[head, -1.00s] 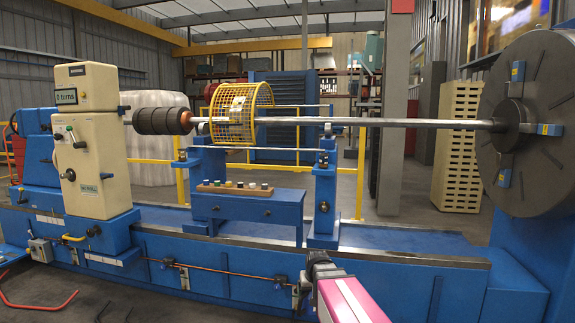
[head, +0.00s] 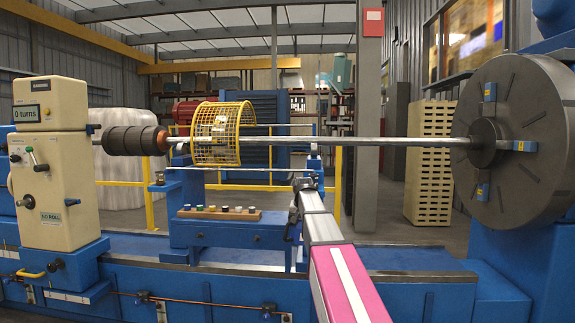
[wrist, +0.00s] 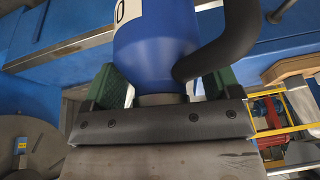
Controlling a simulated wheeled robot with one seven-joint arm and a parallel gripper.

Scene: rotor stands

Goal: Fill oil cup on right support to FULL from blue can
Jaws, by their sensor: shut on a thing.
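In the wrist view the blue can (wrist: 155,40) fills the upper middle, with a dark curved handle or spout on its right side and part of a white label. My gripper (wrist: 160,88) has its green-padded fingers shut on the can's narrow grey neck or base. In the head view my gripper (head: 302,186) is in front of the right support (head: 314,163), whose blue top shows just above and behind it. My arm hides most of that support. The can is hard to make out there, and I cannot make out the oil cup or its level.
A long shaft (head: 370,142) runs above the blue bed to the big grey disc (head: 510,140) at right. A wooden strip with several small caps (head: 220,213) lies left of my gripper. A cream control cabinet (head: 48,165) stands left.

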